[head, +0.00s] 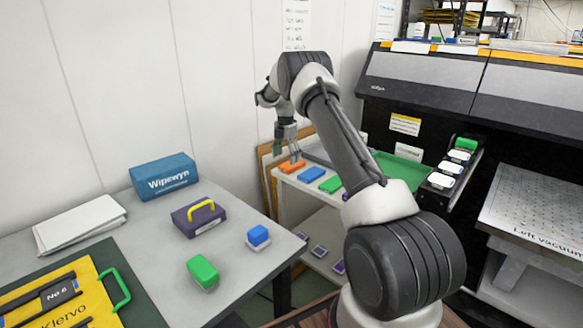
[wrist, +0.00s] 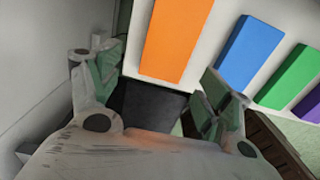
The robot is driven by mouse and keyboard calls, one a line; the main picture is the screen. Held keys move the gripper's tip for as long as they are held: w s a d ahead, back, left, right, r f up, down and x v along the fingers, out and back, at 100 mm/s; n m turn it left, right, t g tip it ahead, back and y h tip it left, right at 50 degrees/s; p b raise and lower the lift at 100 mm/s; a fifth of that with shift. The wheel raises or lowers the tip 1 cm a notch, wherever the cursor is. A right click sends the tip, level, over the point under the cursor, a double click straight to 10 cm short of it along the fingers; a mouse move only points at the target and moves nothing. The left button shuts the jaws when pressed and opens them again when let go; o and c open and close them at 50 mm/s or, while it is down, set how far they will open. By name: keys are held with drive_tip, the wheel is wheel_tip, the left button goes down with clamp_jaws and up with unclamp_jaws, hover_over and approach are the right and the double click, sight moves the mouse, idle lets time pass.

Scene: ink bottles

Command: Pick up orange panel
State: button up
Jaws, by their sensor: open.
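The orange panel (head: 291,166) lies flat at the left end of a row of coloured panels on a light shelf. In the wrist view the orange panel (wrist: 175,40) is large and extends past the top edge. My gripper (head: 286,152) is above and close to the orange panel. In the wrist view my gripper (wrist: 157,88) has its fingers spread, with the near end of the orange panel in line with the gap between them. Nothing is held. I cannot tell the exact height of the fingertips over the panel.
Beside it lie a blue panel (head: 312,174), a green panel (head: 331,184) and a purple one (wrist: 309,106). A white wall stands close on the left. A grey table (head: 150,235) with a Wipewyn box (head: 163,176) is at front left. A dark printer (head: 430,85) stands right.

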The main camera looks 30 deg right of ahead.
sight(287, 166)
drive_tip(key=f, duration=0.4)
drive_tip(key=shift+s, duration=0.25)
drive_tip(key=c, duration=1.1)
